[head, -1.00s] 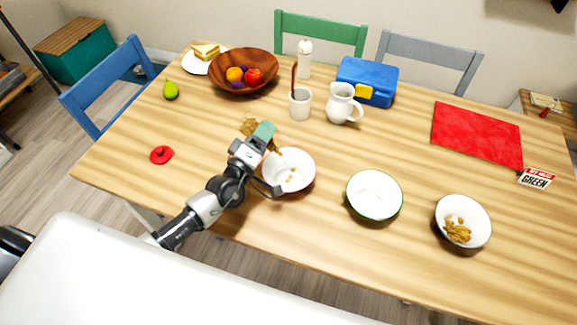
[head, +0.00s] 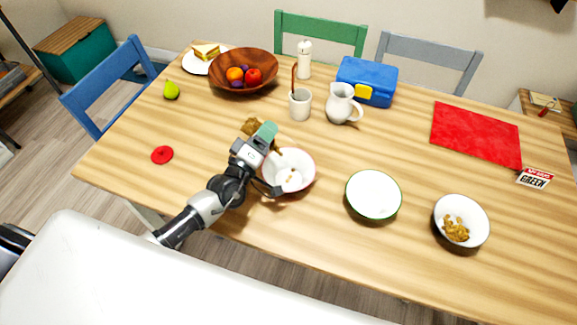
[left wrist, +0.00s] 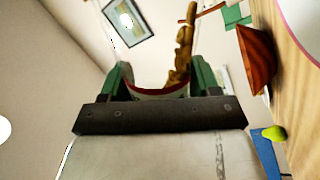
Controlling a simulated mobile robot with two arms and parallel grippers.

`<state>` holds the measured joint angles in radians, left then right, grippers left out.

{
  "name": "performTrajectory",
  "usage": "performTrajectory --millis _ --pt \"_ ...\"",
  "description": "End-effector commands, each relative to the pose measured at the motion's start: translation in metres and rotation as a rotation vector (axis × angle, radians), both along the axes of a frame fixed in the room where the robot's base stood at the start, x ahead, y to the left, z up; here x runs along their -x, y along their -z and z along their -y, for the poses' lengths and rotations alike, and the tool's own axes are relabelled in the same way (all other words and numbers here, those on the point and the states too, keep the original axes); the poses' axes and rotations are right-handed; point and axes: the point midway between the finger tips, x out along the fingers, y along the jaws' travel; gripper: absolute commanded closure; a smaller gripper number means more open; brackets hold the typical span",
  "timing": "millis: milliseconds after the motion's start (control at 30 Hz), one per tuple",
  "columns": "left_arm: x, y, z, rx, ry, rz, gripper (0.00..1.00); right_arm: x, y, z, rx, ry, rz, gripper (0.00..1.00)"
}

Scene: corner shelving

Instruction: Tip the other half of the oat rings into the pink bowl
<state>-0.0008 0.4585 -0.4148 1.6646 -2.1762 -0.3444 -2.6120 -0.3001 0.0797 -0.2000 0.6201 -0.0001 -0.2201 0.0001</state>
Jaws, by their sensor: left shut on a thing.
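In the left wrist view the green fingers (left wrist: 158,84) are shut on a pale container (left wrist: 158,93) with a dark red rim. A brown mass of oat rings (left wrist: 183,50) shows at its mouth; brown rings also show beyond the gripper in the head view (head: 253,126). The gripper hides most of the container there. My right gripper is not in view.
A green-rimmed bowl (head: 374,192) stands empty to the right. A dark-rimmed bowl (head: 476,214) farther right holds oat rings. Behind are a white cup (head: 300,106), a white pitcher (head: 341,104) and a blue lunch box (head: 368,77). A red lid (head: 162,155) lies left.

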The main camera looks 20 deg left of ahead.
Motion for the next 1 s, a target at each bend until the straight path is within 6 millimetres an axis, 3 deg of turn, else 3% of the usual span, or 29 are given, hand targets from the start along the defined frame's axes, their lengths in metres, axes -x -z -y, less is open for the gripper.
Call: performTrajectory --millis 1000 --pt "0.0001 -0.0052 0.0042 -0.060 -0.001 0.010 0.74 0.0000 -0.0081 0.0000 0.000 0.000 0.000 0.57"
